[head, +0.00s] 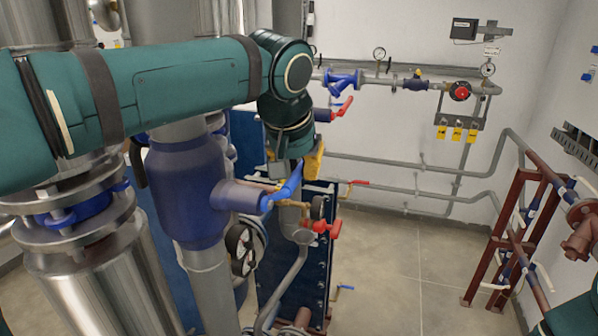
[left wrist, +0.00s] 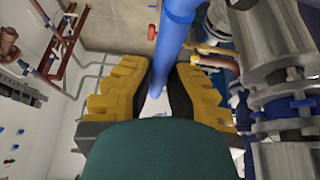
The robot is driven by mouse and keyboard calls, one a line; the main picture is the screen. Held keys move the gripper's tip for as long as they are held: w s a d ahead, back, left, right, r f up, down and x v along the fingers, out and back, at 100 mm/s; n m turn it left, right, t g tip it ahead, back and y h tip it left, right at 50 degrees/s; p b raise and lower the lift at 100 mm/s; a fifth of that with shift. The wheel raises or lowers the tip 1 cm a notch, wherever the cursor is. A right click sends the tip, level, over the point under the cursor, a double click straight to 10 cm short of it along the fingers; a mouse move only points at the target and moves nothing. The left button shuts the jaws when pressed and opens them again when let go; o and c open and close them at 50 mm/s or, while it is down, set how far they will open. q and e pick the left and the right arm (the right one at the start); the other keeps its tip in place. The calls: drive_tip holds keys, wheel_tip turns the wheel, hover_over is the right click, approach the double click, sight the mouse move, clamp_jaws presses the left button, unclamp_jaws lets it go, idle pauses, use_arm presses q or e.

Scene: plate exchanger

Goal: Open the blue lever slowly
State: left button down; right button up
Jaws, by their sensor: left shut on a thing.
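The blue lever (head: 287,191) sits on a brass-coloured valve fitting at the end of a short side pipe from the dark blue cylinder. It slants up to the right, towards my left gripper (head: 300,170). In the left wrist view the lever (left wrist: 174,38) is a thick blue bar running between the two yellow fingers of my left gripper (left wrist: 163,72). The fingers are shut on the lever; their exact contact is partly hidden by the dark inner pads. My right gripper is not in view.
The dark blue cylinder (head: 188,190) and silver pipes stand close on the left. A gauge (head: 318,208) and a red-handled valve (head: 322,228) sit just below right of the lever. A brown pipe frame (head: 516,235) stands at the right. The floor (head: 405,270) between is clear.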

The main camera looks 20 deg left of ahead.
sight(285, 192)
use_arm(q)
drive_tip(key=shift+r+t, duration=0.2)
drive_tip(key=shift+t, duration=0.1)
drive_tip(key=shift+r, duration=0.15)
drive_tip(key=shift+r+t+b, duration=0.25)
drive_tip(key=shift+t+b, duration=0.05)
drive_tip(key=shift+b, duration=0.25)
drive_tip(key=shift+r, duration=0.25)
drive_tip(key=c, duration=0.9)
unclamp_jaws()
drive_tip(key=shift+f, duration=0.1)
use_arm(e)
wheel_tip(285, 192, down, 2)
use_arm(q)
drive_tip(key=shift+s, duration=0.1)
drive_tip(key=v, duration=1.2)
